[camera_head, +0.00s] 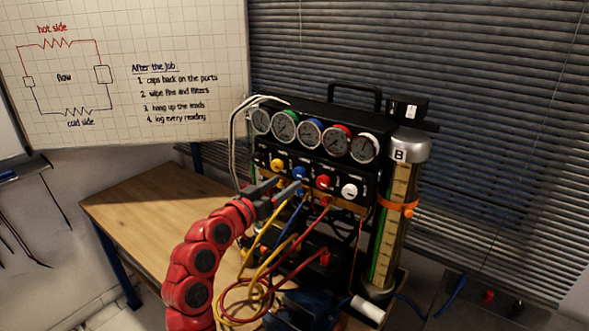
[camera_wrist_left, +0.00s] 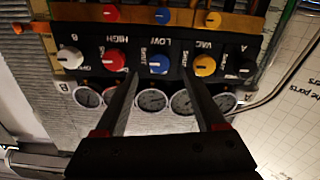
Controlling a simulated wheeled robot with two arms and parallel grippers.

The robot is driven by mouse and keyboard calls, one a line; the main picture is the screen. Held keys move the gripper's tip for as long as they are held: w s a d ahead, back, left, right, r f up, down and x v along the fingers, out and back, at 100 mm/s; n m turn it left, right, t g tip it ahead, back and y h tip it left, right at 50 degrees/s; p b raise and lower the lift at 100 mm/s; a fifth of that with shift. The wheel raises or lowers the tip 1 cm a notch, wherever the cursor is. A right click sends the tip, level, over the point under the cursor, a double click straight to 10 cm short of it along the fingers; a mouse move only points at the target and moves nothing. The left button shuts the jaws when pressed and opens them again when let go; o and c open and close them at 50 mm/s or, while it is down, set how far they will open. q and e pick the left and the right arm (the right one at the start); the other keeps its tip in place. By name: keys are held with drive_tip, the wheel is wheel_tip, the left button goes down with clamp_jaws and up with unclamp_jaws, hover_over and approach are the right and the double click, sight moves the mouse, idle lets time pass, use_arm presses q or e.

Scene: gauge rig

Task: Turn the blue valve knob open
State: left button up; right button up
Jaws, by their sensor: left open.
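The blue valve knob (camera_head: 300,173) sits in the row of knobs on the black gauge rig, between a yellow knob (camera_head: 278,165) and a red knob (camera_head: 323,182). My left gripper (camera_head: 283,188) is open and empty in front of the panel, with its fingers pointing at the blue knob. In the left wrist view, upside down, the blue knob (camera_wrist_left: 158,64) shows between the two fingers of the left gripper (camera_wrist_left: 160,62), with a pale mark across its face. I cannot tell whether the fingertips reach around it. My right gripper is not in view.
Several round gauges (camera_head: 311,133) line the rig above the knobs. A white knob (camera_head: 349,190) is at the row's right. Yellow, blue and red hoses (camera_head: 285,262) hang below. A cylinder marked B (camera_head: 398,215) stands at the right. The wooden table (camera_head: 140,215) is clear at left.

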sight(297, 175)
use_arm(q)
drive_tip(key=shift+p+x, duration=0.75)
drive_tip(key=shift+x, duration=2.05)
clamp_jaws()
